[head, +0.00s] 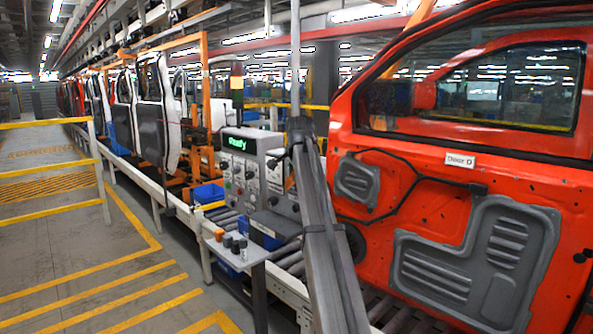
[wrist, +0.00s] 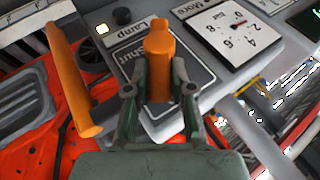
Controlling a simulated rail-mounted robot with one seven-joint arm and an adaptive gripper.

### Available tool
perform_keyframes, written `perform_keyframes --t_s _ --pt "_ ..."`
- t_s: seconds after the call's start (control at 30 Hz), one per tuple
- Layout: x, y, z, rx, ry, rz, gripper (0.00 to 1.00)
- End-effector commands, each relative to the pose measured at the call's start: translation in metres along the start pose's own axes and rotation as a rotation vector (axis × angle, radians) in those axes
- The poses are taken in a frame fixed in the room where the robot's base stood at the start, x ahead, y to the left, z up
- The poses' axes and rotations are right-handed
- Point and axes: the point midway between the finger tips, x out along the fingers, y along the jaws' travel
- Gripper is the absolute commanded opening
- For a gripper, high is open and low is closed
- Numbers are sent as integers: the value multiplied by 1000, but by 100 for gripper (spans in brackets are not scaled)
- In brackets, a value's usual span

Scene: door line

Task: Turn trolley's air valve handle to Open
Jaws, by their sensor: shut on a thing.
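In the wrist view an orange valve handle (wrist: 160,42) stands up from a dark label plate (wrist: 196,72) on a grey panel. The word "Shut" is readable on the plate just left of the handle; I cannot see the word "Open". My gripper (wrist: 159,90) is shut on the orange handle, with one grey-green finger on each side. The fingers and palm hide the lower part of the plate. In the head view I cannot make out the gripper or this handle.
A longer orange bar (wrist: 72,85) lies left of the gripper. In the head view, a red door (head: 470,195) stands at right, and a "Ready" console (head: 248,160) is mid-picture.

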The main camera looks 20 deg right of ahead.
Motion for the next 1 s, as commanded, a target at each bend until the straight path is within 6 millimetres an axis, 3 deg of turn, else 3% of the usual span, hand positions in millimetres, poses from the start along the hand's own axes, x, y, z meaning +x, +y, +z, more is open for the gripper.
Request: perform_keyframes --t_s 0.03,0.5,1.0 --pt "-1 -10 -2 -20 -1 42 0" --pt "5 -22 1 -168 -1 400 0" --pt "8 -22 3 -223 -1 535 0"
